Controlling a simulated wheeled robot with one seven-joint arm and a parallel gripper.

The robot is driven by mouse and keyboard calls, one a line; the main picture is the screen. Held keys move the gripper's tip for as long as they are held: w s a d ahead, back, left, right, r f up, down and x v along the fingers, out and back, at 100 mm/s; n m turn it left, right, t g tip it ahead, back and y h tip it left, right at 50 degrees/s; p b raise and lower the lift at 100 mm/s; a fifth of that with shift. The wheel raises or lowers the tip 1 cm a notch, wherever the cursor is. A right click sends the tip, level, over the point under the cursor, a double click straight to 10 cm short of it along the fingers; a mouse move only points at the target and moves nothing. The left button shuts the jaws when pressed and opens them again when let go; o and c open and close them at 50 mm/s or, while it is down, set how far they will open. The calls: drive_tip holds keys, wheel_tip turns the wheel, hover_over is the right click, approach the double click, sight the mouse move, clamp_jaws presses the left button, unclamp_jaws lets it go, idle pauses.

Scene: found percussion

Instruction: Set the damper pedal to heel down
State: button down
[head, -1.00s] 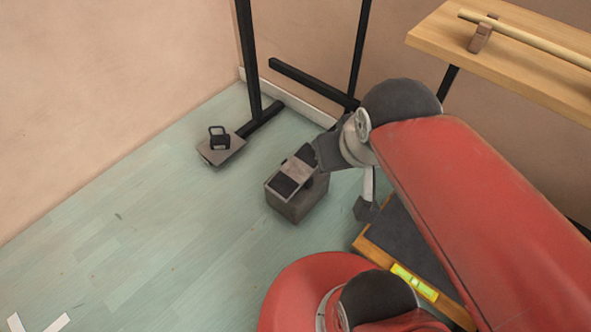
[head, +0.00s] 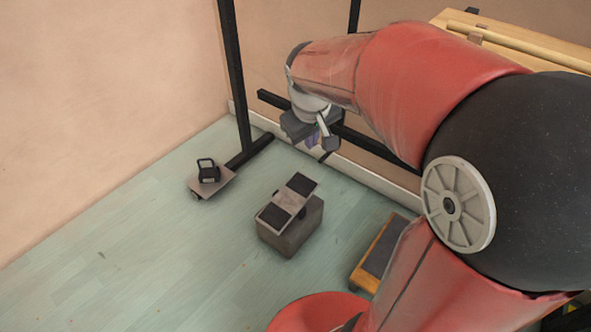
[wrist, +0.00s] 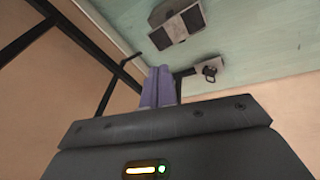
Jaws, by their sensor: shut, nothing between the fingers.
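The damper pedal is a rocker plate (head: 290,203) with two black pads, mounted on a grey box (head: 288,240) on the floor. Its near-left end looks low against the box top, and its far-right end looks raised. I cannot tell which end is the heel. The pedal also shows at the top of the wrist view (wrist: 176,24). My gripper (head: 314,141) is in the air behind and above the pedal, apart from it. Its purple fingers (wrist: 159,84) are shut together and empty in the wrist view.
A flat plate with a dark square handle (head: 208,171) lies left of the pedal by a black stand (head: 236,80). A wood-edged dark board (head: 379,250) lies to the right. A wooden shelf (head: 540,32) is at upper right. Floor at left is clear.

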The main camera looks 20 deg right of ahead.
drive_tip(key=w+f+n+g+b, duration=0.1)
drive_tip(key=w+f+n+b, duration=0.1)
drive_tip(key=w+f, duration=0.65)
drive_tip(key=n+g+b, duration=0.1)
drive_tip(key=n+b, duration=0.1)
hover_over(304, 189)
drive_tip(key=s+a, duration=0.2)
drive_tip(key=a, duration=0.1)
wheel_tip(304, 189, down, 14)
drive_tip(key=shift+w+d+r, duration=0.15)
drive_tip(key=shift+d+r, duration=0.05)
drive_tip(key=shift+d, duration=0.05)
drive_tip(key=f+b, duration=0.1)
drive_tip(key=f, duration=0.3)
drive_tip(key=w+d+f, duration=0.1)
drive_tip(key=f, duration=0.4)
drive_tip(key=d+f+b, duration=0.1)
drive_tip(key=f, duration=0.3)
drive_tip(key=shift+w+f+b, duration=0.25)
drive_tip(key=shift+f+b, duration=0.1)
drive_tip(key=shift+f, duration=0.05)
